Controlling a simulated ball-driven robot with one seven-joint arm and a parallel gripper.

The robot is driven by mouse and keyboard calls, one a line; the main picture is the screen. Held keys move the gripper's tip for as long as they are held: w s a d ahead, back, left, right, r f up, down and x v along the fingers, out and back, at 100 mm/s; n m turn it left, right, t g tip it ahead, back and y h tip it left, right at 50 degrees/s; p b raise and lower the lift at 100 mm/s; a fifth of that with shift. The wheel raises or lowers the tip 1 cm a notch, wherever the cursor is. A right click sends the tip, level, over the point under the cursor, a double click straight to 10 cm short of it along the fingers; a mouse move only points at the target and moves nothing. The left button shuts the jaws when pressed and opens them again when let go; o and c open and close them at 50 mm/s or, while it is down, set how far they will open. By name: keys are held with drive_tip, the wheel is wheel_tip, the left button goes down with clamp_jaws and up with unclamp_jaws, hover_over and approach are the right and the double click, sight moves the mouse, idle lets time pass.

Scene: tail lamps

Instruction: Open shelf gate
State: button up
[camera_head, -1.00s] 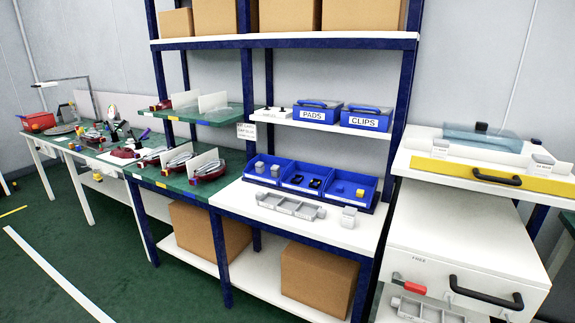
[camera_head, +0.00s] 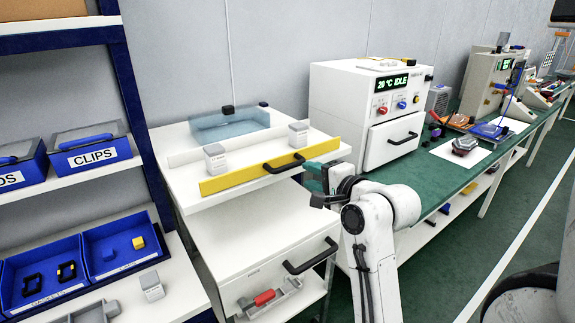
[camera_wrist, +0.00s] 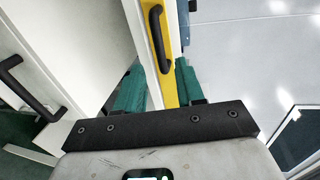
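The yellow shelf gate (camera_head: 230,178) stands upright along the front edge of the white upper shelf (camera_head: 190,196), with a black bar handle (camera_head: 284,163) on its face. My gripper (camera_head: 317,182) is just beside the gate's right end. In the wrist view the gate (camera_wrist: 169,92) and its handle (camera_wrist: 160,40) appear ahead, with the gate's near end between my two green fingers (camera_wrist: 160,84). The fingers are apart and open. I cannot tell whether either finger touches the gate or shelf.
Small grey-white blocks (camera_head: 215,160) and a clear blue tray (camera_head: 228,124) are on the shelf. Below is a white drawer unit (camera_head: 262,250) with a black handle and a red-handled item. A white oven (camera_head: 362,110) stands on the green bench to the right. Blue bins are at left.

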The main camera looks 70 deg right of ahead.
sight(289, 168)
drive_tip(key=p+x, duration=0.1)
drive_tip(key=x, duration=0.9)
drive_tip(key=shift+w+f, duration=0.1)
drive_tip(key=shift+w, duration=0.1)
drive_tip(key=shift+c, duration=0.5)
clamp_jaws()
